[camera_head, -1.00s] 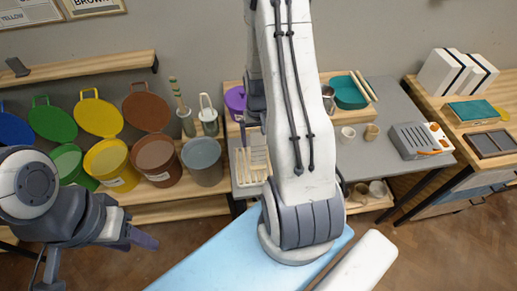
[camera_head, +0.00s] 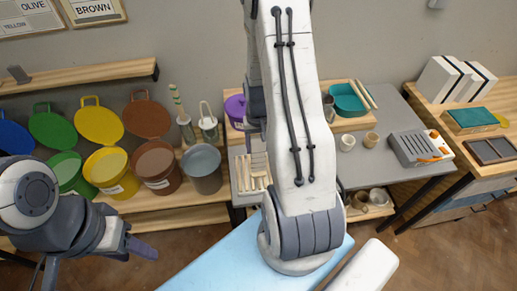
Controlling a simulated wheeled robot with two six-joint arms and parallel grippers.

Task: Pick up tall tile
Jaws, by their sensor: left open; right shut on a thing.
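My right arm crosses the middle of the head view and covers much of the bench. The dark wrist of my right gripper (camera_head: 257,128) shows just left of the white arm link, above a pale slatted rack (camera_head: 244,182). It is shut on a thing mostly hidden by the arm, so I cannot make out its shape. My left gripper (camera_head: 144,248) is open and empty at the lower left, in front of the shelf of buckets. I cannot pick out the tall tile for certain. Several tall white slabs with dark edges (camera_head: 437,80) stand on the right table.
Coloured buckets, such as a yellow one (camera_head: 108,172) and a grey one (camera_head: 203,168), line the left shelf. A teal tub (camera_head: 348,100), small cups (camera_head: 371,139) and a grey device (camera_head: 416,147) are on the grey bench. A light blue surface (camera_head: 215,262) lies in front.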

